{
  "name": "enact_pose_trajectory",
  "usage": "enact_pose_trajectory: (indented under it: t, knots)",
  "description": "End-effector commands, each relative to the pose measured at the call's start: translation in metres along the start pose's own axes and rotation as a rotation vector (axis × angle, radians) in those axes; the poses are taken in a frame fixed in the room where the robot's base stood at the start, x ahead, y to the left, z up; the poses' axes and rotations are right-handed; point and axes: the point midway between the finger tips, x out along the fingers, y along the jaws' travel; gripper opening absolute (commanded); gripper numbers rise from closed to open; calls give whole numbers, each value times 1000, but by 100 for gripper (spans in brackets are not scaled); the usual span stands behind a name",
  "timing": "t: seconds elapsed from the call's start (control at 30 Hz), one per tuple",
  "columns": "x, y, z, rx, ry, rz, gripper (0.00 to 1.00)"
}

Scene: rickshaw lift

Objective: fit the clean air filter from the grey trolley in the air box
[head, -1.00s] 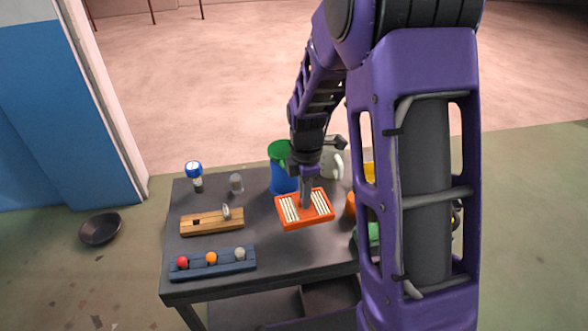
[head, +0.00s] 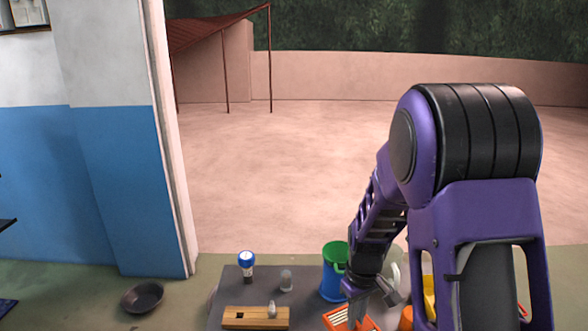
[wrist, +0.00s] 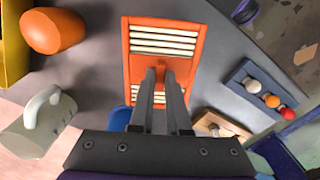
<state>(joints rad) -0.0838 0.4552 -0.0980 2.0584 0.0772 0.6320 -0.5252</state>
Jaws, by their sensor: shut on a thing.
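The air filter (head: 336,320), an orange frame with white pleats, shows at the bottom edge of the head view, cut off there. In the wrist view the filter (wrist: 165,30) lies flat beneath the fingers. My gripper (wrist: 165,78) is shut on the raised orange middle part of the filter; in the head view my gripper (head: 357,308) points down at it. The filter is at or just above the grey trolley (head: 305,310); I cannot tell whether it touches the top. The air box is not recognisable in either view.
A dark bowl (head: 142,296) lies on the floor.

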Motion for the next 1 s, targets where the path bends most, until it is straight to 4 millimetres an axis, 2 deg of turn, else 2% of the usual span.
enact_pose_trajectory:
  t: [0.2, 0.4, 0.47, 0.6, 0.67, 1.0]
  knots:
    - [7, -1, 3, 297, -1, 2, 0]
    - [7, -1, 3, 436, 1, 3, 0]
    - [-2, 0, 1, 451, 6, 4, 0]
    - [-35, 1, -2, 461, 7, 4, 0]
    - [-43, 1, -1, 461, 4, 3, 0]
    - [-46, 1, 0, 459, 0, 3, 0]
